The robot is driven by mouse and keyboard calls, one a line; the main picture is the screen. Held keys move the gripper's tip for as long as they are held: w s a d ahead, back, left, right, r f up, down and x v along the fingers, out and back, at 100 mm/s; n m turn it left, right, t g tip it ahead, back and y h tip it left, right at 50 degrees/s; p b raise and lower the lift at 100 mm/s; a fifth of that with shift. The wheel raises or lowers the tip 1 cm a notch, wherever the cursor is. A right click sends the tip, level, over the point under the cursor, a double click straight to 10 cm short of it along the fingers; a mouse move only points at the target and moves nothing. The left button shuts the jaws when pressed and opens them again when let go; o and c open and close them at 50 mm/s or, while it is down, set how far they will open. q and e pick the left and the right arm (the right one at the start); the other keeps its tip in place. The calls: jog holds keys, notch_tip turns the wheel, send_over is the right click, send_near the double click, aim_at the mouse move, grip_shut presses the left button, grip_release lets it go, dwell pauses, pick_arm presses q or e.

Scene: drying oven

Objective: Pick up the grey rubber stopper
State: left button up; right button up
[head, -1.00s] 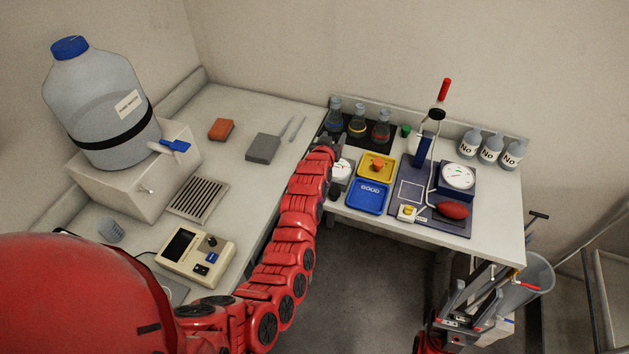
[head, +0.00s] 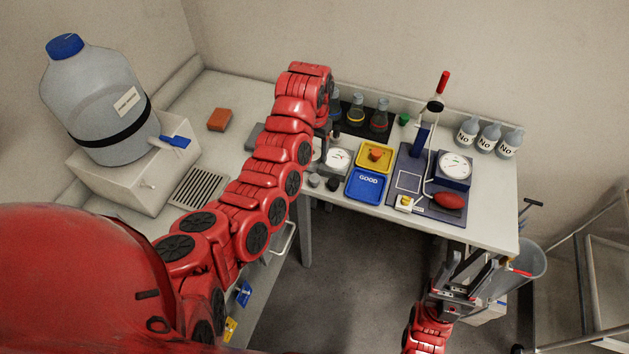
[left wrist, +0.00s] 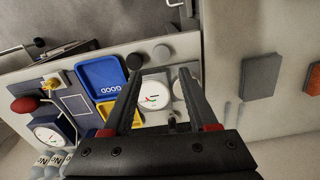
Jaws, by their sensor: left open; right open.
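The grey rubber stopper (head: 314,180) stands near the front left edge of the right-hand table, just left of a black stopper (head: 332,182). In the left wrist view the grey stopper (left wrist: 161,54) lies just beyond and roughly between my left fingertips, with the black stopper (left wrist: 133,61) beside it. My left gripper (left wrist: 160,75) is open and empty, pointing down above the table; its fingers are mostly hidden by the arm in the head view. My right gripper (head: 474,264) is open and empty, in front of the table's right end.
A white dial gauge (head: 338,158) sits behind the stoppers. A blue GOOD tray (head: 366,186) and a yellow tray (head: 360,155) stand to the right. Flasks (head: 356,112) stand at the back. A grey block (head: 254,135) and orange block (head: 220,119) lie on the left table.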

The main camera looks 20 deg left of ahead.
aim_at(315, 177)
pick_arm(q)
notch_tip(315, 177, down, 9)
jog(key=b, duration=0.4)
jog(key=shift+w+r+b, duration=0.1)
jog(key=shift+r+b, duration=0.1)
jog(key=shift+b, duration=0.2)
jog(key=shift+a+f, duration=0.1)
jog(key=f+p, duration=0.3)
jog(key=shift+w+f, duration=0.15)
jog(key=shift+w, duration=0.05)
jog(key=shift+f, duration=0.8)
grip_shut()
